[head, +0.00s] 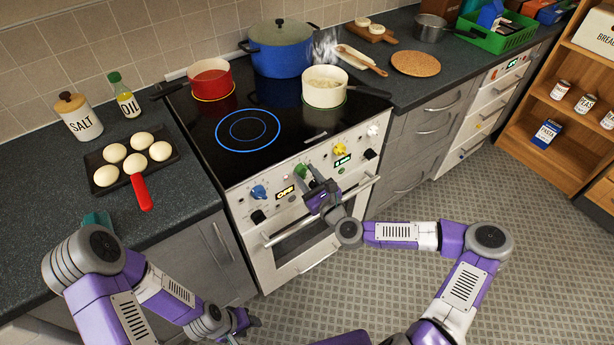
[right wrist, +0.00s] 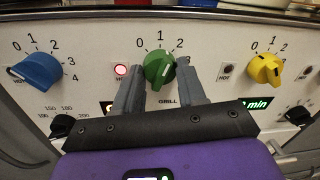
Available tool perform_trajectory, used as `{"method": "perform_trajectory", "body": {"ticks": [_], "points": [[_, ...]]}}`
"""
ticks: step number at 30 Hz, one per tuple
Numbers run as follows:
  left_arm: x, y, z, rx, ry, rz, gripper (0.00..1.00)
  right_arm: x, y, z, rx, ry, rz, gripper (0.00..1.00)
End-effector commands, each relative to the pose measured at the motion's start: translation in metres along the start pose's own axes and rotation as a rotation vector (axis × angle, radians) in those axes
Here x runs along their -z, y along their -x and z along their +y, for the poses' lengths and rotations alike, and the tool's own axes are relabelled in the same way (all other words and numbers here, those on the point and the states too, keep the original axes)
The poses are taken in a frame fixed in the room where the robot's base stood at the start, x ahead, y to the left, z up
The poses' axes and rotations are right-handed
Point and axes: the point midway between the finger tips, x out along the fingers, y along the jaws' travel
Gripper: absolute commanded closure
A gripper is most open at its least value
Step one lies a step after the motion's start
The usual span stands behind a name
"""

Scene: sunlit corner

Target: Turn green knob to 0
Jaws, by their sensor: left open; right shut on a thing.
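The green knob (right wrist: 159,68) sits on the stove's front panel above the label GRILL, with 0, 1 and 2 printed around its top. Its pale pointer mark leans up and right, toward about the 2. In the head view the green knob (head: 301,171) is partly covered by my right gripper (head: 310,183). In the right wrist view my right gripper (right wrist: 161,78) has one finger on each side of the knob and is shut on it. My left gripper (head: 245,322) is open and empty, low in front of the cabinets.
A blue knob (right wrist: 38,72) and a yellow knob (right wrist: 265,69) flank the green one. A small red light (right wrist: 121,70) glows beside it. The oven handle (head: 318,220) runs below. A red pan (head: 210,80), blue pot (head: 280,50) and steaming white pot (head: 324,88) stand on the hob.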

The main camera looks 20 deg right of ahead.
Motion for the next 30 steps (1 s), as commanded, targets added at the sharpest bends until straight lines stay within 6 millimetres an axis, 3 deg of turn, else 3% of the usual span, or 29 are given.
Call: {"method": "perform_trajectory", "body": {"ticks": [30], "points": [[0.0004,-0.009,-0.0034,0.0,0.0,0.0,0.54,0.0026,0.0001,-0.0009,-0.008,0.915,-0.066,0.9]]}}
